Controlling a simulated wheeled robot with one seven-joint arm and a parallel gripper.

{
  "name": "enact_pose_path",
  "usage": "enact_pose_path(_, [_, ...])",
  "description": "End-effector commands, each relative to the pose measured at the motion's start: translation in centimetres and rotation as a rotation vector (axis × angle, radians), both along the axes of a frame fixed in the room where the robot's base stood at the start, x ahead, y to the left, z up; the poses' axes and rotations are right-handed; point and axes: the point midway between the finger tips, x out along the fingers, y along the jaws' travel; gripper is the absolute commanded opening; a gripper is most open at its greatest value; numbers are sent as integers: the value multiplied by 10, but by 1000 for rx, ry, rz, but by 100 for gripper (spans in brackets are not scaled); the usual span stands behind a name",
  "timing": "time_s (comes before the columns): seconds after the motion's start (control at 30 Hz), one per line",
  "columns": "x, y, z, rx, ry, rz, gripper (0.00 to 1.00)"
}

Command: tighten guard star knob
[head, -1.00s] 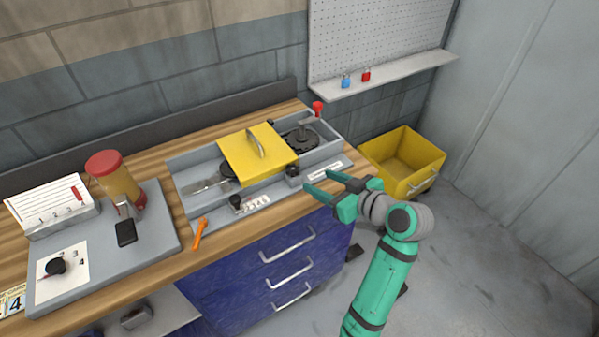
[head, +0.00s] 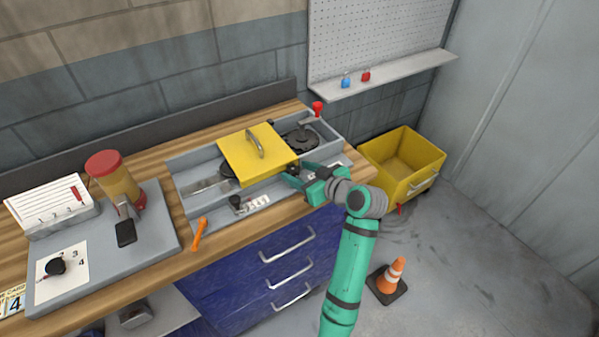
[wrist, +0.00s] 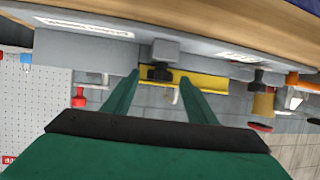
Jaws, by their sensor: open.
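The black star knob (head: 293,168) is at the front right corner of the yellow guard (head: 240,158) on the grey machine. In the wrist view, the knob (wrist: 160,73) shows small against a grey block, beyond and between my finger ends. My gripper (head: 297,175) is open and empty, reaching in from the right at the knob. In the head view the fingers partly cover the knob and its block. The wrist view shows both green fingers of my gripper (wrist: 158,82) apart, one each side of the knob. I cannot tell whether they touch it.
The grey machine bed (head: 190,165) sits on the wooden bench. A smaller black knob (head: 236,201) and an orange tool (head: 200,233) lie left of my gripper. A red knob (head: 317,108) stands at the back right. A yellow bin (head: 425,170) and cone (head: 393,275) are on the floor.

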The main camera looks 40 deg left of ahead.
Motion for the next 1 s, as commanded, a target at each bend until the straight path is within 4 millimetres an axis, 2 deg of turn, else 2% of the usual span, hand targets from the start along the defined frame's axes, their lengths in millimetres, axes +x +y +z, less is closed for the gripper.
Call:
enact_pose_path(0.13, [0,0,0,0,0,0,50])
enact_pose_path(0.3, [0,0,0,0,0,0,11])
enact_pose_path(0.67, [-2,0,0,1,-1,-52,11])
enact_pose_path(1.0, [-9,3,0,1,-2,-272,11])
